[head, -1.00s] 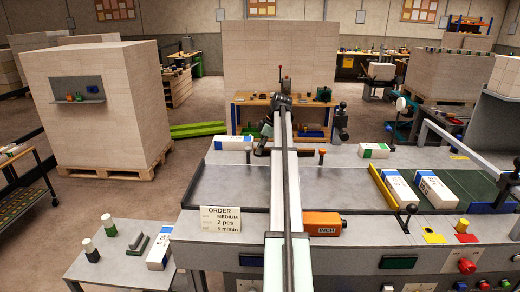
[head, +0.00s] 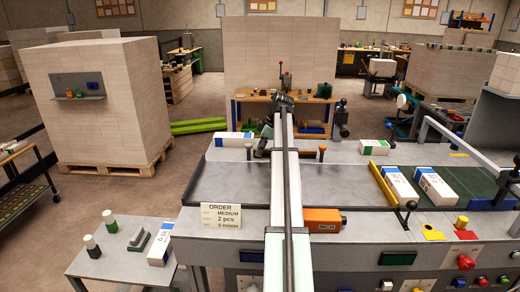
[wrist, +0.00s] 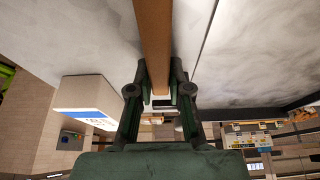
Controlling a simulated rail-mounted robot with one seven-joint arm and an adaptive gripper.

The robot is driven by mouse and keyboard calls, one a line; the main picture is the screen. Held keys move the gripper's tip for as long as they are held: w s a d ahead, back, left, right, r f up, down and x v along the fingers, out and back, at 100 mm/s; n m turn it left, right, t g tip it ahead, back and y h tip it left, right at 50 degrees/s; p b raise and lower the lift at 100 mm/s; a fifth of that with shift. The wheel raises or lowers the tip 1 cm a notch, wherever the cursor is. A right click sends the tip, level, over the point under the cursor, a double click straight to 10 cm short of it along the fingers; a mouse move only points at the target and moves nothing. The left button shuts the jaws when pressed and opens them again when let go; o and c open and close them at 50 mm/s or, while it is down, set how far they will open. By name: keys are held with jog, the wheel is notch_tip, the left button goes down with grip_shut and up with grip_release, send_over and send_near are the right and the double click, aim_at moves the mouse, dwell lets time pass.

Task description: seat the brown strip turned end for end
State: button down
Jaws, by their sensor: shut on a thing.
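The brown strip (wrist: 153,38) runs lengthwise from the top edge of the wrist view down between the jaws of my gripper (wrist: 159,78). The gripper is shut on it, with a finger on each side. The strip's far end is out of the wrist view, so I cannot tell which way round it is. In the head view my pale arm crosses the middle of the machine table (head: 230,183), and I cannot clearly make out the gripper or strip there. I cannot tell where the strip's seat is.
Reams (head: 400,184) lie on the right of the machine beside a yellow bar (head: 379,186). An orange box (head: 321,220) and an order card (head: 221,217) stand at the front edge. A side table (head: 120,252) is at front left. The table's left part is clear.

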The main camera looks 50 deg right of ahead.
jog(key=shift+s+a, duration=0.9)
jog(key=shift+a, duration=0.2)
jog(key=shift+f, duration=0.15)
dwell(0.3)
jog(key=c, duration=1)
grip_release()
